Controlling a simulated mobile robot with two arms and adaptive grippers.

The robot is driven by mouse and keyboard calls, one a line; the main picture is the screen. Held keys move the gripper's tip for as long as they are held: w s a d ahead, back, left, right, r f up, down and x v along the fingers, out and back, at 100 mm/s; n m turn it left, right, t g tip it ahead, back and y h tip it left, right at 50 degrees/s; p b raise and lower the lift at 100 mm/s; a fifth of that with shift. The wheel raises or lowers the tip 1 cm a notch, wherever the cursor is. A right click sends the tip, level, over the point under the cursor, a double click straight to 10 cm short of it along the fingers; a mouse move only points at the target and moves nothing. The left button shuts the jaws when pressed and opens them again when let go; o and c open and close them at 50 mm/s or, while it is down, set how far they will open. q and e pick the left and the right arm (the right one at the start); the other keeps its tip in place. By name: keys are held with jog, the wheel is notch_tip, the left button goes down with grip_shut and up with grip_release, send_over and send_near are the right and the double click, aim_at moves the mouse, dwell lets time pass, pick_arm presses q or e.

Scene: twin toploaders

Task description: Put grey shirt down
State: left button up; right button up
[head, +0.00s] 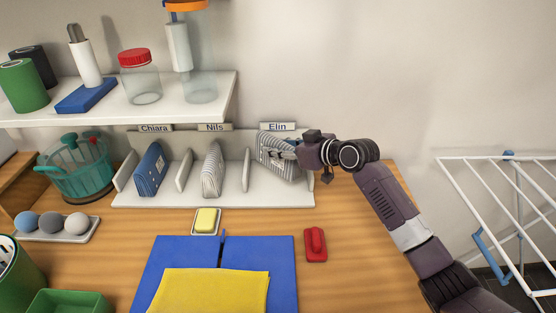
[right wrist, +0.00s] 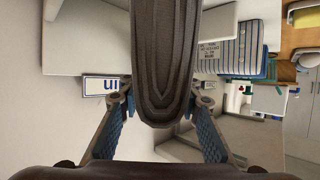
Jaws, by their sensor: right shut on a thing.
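The grey shirt (right wrist: 165,60) is a folded bundle clamped between the fingers of my right gripper (right wrist: 165,105) in the right wrist view. In the head view the right gripper (head: 300,150) is at the compartment under the Elin label (head: 278,126), at the right end of the white divided rack (head: 215,197). A folded, grey-striped bundle (head: 272,150) leans there at the gripper's fingertips. The fingers are partly hidden in the head view. I cannot tell whether the shirt touches the rack's base. My left gripper is not in view.
A dark blue bundle (head: 151,170) stands under Chiara and a striped bundle (head: 212,170) under Nils. A shelf (head: 215,95) with jars hangs above left. A blue folding board (head: 285,270) with yellow cloth, a yellow sponge (head: 206,220) and a red object (head: 315,243) lie in front.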

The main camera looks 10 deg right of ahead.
aim_at(278, 161)
jog(key=shift+f, duration=0.75)
notch_tip(278, 161, down, 3)
jog(key=shift+r, duration=0.2)
jog(key=shift+f, duration=0.4)
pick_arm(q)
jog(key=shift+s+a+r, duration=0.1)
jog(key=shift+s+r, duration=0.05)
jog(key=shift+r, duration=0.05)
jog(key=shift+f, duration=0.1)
pick_arm(e)
jog(key=shift+f, duration=0.1)
jog(key=o, duration=1.3)
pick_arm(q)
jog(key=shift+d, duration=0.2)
